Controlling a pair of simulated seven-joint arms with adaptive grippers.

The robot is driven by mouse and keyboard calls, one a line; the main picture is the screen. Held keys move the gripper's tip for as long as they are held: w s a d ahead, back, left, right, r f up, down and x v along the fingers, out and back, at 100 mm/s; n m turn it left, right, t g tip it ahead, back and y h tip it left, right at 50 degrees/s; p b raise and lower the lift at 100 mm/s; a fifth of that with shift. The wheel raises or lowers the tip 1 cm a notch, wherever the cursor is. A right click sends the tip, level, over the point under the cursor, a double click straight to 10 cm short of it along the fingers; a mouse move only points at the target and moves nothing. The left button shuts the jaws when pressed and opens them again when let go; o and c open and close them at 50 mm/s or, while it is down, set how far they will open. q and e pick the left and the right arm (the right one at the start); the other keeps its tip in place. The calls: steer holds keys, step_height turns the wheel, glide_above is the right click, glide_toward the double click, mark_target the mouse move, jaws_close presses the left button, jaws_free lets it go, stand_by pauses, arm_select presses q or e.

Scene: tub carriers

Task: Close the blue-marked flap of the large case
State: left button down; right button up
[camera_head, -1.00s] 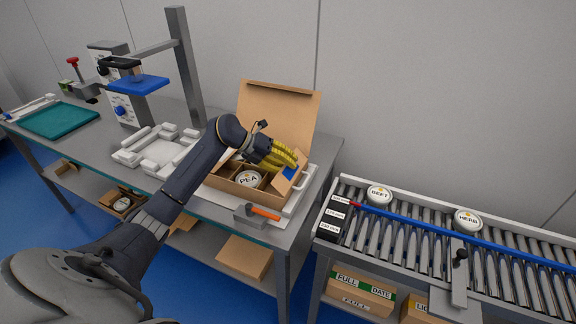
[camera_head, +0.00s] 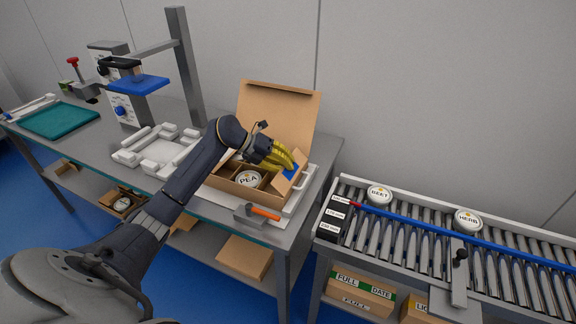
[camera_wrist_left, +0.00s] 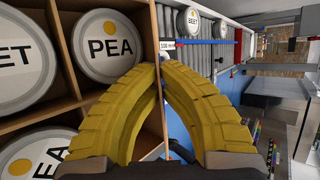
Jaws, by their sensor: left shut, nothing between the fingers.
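The large case is an open cardboard box (camera_head: 233,188) on the bench, with its big lid (camera_head: 279,108) standing up at the back. Dividers and white tubs show inside, one a PEA tub (camera_head: 248,178); PEA and BEET tubs also show in the left wrist view (camera_wrist_left: 108,45). The blue-marked flap (camera_head: 291,172) stands out, tilted, at the case's right end. My left gripper (camera_head: 293,161), with yellow fingers, is shut and empty right at this flap, partly covering it. I cannot tell whether they touch. In the left wrist view the fingertips (camera_wrist_left: 155,68) meet beside the case's wall. My right gripper is out of view.
An orange-handled tool (camera_head: 262,212) lies in front of the case. A white tray (camera_head: 158,150) and a grey post (camera_head: 186,70) stand to the left. A roller conveyor (camera_head: 420,240) carrying BEET (camera_head: 379,194) and HERB (camera_head: 467,220) tubs lies to the right.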

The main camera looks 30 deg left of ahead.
arm_select(q)
steer(key=shift+a+f+n+t+h, duration=0.15)
steer(key=shift+f+h, duration=0.1)
steer(key=shift+h, duration=0.3)
steer(key=shift+a+f+n+t+h, duration=0.15)
steer(key=shift+f+h, duration=0.1)
steer(key=shift+h, duration=0.3)
steer(key=c, duration=1.6)
jaws_free()
steer(key=shift+c, duration=0.2)
steer(key=v, duration=0.8)
